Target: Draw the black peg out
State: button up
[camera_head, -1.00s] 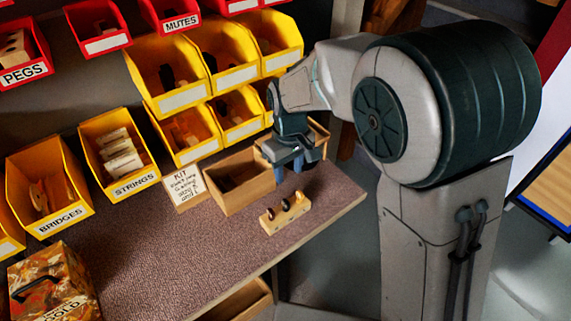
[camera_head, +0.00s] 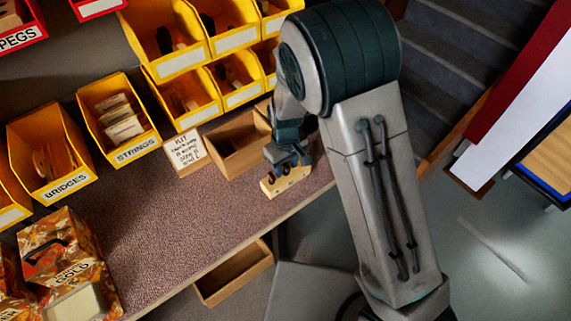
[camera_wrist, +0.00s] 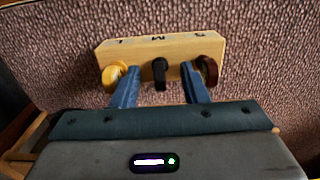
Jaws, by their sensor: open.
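The black peg (camera_wrist: 160,72) stands in the middle of a pale wooden block (camera_wrist: 150,48) in the wrist view, with a yellowish peg (camera_wrist: 115,75) to its left and a dark brown peg (camera_wrist: 208,72) to its right. My gripper (camera_wrist: 160,80) is open, its two blue fingers on either side of the black peg, apart from it as far as I can tell. The fingertips lie close to the outer pegs; whether they touch is unclear. In the head view my gripper (camera_head: 286,166) is over the block (camera_head: 285,182) and hides most of the pegs.
An open wooden box (camera_head: 237,145) and a KIT card (camera_head: 186,150) stand behind the block on the carpeted bench (camera_head: 190,215). Yellow bins, including STRINGS (camera_head: 120,120) and BRIDGES (camera_head: 50,155), line the back. The bench's front edge is close to the block.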

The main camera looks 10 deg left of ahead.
jog(key=shift+f, duration=0.2)
grip_shut()
dwell(0.4)
